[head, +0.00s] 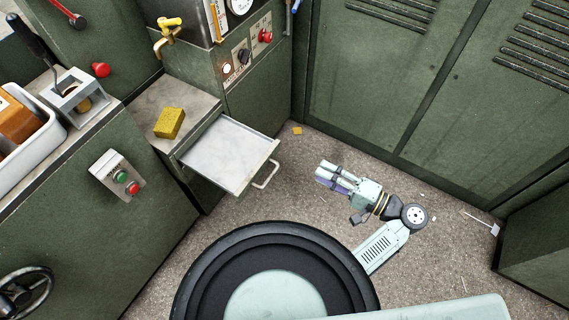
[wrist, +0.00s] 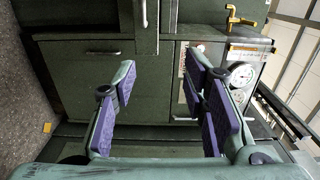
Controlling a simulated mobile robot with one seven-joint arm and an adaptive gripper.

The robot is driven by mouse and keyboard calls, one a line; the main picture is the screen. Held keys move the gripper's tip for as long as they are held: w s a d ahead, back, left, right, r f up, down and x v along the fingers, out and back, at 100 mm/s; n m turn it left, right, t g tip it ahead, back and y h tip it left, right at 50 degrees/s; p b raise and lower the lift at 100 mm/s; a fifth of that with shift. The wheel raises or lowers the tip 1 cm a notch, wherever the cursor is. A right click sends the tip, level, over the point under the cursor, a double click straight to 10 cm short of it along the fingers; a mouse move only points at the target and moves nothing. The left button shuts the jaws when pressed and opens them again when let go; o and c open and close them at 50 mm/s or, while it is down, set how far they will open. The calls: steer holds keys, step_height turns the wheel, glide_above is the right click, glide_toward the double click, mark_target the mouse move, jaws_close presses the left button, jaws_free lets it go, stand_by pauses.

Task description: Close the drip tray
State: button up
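The drip tray (head: 225,155) is a pale, shallow metal tray. In the head view it sticks well out of the green machine, below the gauge panel. Its bar handle (head: 267,175) is on the front edge, facing the floor area. My gripper (head: 322,172) is to the right of the handle, apart from it, with its fingers pointing left. In the wrist view my gripper (wrist: 163,90) is open, with purple pads wide apart and nothing between them. A pale strip at the top of the wrist view may be the tray, but I cannot tell for sure.
A yellow sponge (head: 170,122) lies on the ledge beside the tray. A brass tap (head: 168,30) is above it. Green lockers (head: 390,80) stand behind my arm. A button box (head: 119,175) is on the left cabinet. The floor between gripper and tray looks clear.

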mark_target(226, 129)
steer(key=shift+a, duration=0.2)
steer(key=shift+c, duration=0.6)
steer(key=p+x, duration=0.3)
steer(key=x, duration=0.9)
steer(key=shift+r, duration=0.15)
jaws_close()
steer(key=shift+x, duration=0.75)
steer(key=b+x, duration=0.1)
steer(key=x, duration=0.9)
steer(key=b+x, duration=0.2)
steer(key=x, duration=0.7)
steer(key=shift+w+a+r, duration=0.1)
steer(key=shift+w+a, duration=0.2)
steer(key=shift+w+a+r, duration=0.1)
steer(key=shift+w+a, duration=0.2)
steer(key=shift+a, duration=0.05)
steer(key=shift+r, duration=0.1)
